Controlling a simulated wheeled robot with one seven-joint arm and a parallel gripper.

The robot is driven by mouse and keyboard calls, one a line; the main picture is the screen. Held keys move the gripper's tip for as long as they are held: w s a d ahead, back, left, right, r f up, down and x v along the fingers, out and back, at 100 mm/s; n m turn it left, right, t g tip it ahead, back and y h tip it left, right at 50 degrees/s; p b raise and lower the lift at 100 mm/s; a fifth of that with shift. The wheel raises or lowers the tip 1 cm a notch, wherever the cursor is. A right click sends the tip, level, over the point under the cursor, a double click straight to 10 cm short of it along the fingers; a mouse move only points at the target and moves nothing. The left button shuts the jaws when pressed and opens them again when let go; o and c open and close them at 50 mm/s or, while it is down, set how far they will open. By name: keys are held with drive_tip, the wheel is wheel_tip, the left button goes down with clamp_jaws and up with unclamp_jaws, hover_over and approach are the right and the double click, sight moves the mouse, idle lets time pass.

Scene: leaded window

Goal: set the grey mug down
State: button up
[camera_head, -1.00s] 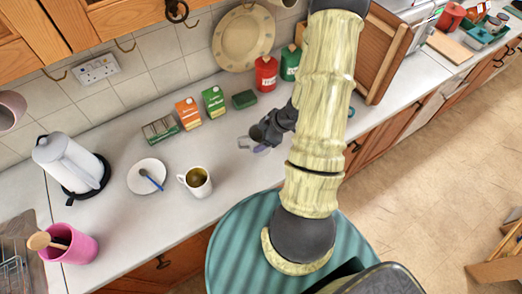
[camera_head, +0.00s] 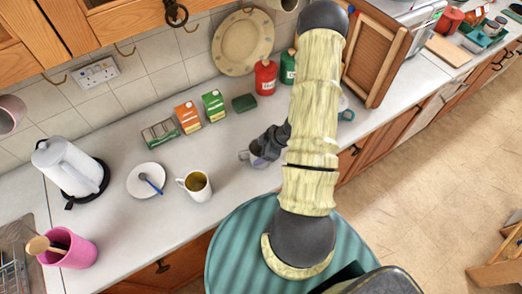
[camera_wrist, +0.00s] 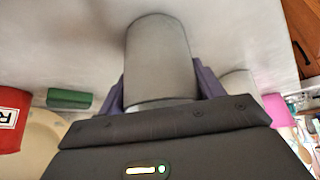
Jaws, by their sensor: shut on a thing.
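The grey mug (camera_head: 256,158) is over the white worktop, right of the white mug of greenish-brown drink (camera_head: 196,185). My gripper (camera_head: 268,146) reaches it from behind my forearm, which hides part of the worktop. In the wrist view the grey mug (camera_wrist: 160,55) fills the space between the two purple fingers of my gripper (camera_wrist: 162,80), which are shut on its sides. I cannot tell whether its base touches the worktop.
A saucer with a blue spoon (camera_head: 146,180), a white kettle (camera_head: 70,168) and a pink pot (camera_head: 68,248) stand to the left. Cartons (camera_head: 188,117), a green block (camera_head: 245,102) and a red canister (camera_head: 265,78) line the back. Worktop between the white and grey mugs is clear.

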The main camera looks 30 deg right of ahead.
drive_tip(key=shift+f, duration=0.15)
drive_tip(key=o, duration=1.7)
drive_tip(key=p+v, duration=0.1)
drive_tip(key=v, duration=1.1)
drive_tip(key=shift+r, duration=0.2)
drive_tip(key=shift+w, duration=0.1)
